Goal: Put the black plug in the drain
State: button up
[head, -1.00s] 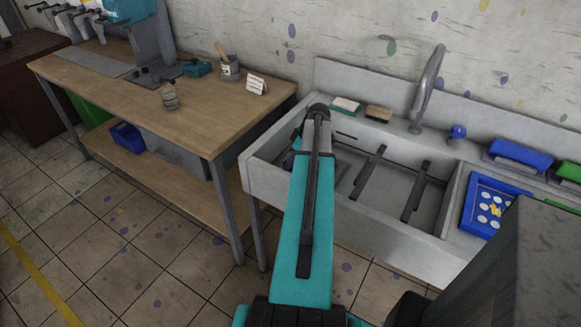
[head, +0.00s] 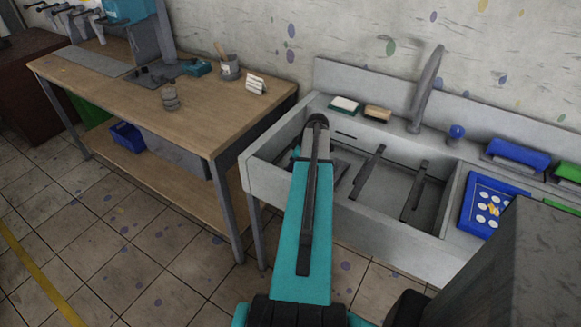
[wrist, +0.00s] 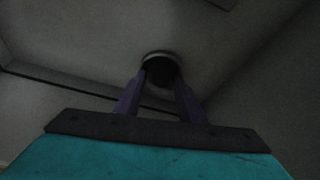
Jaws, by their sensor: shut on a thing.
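In the wrist view, the two purple fingers of my gripper (wrist: 161,80) reach towards the sink floor and are shut on the black plug (wrist: 160,72), a dark round shape between the tips. A pale round drain rim (wrist: 158,54) shows right around the far side of the plug. The plug is at the drain opening; the dark picture does not show whether it is seated in it. In the head view, my arm hides the gripper, the plug and the drain in the left part of the sink (head: 393,218).
Dark bars (head: 368,172) cross the basin right of my arm. A tap (head: 428,88), a sponge (head: 377,113) and a soap dish (head: 344,104) are on the back ledge. A blue tray (head: 490,203) is on the right. A wooden workbench (head: 190,115) stands left.

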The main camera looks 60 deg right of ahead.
jog(key=shift+f, duration=0.15)
jog(key=o, duration=1.1)
jog(key=shift+o, duration=0.2)
jog(key=shift+r, duration=0.25)
jog(key=b+v, duration=0.2)
jog(key=v, duration=0.9)
jog(key=shift+s+r, duration=0.2)
jog(key=shift+r, duration=0.15)
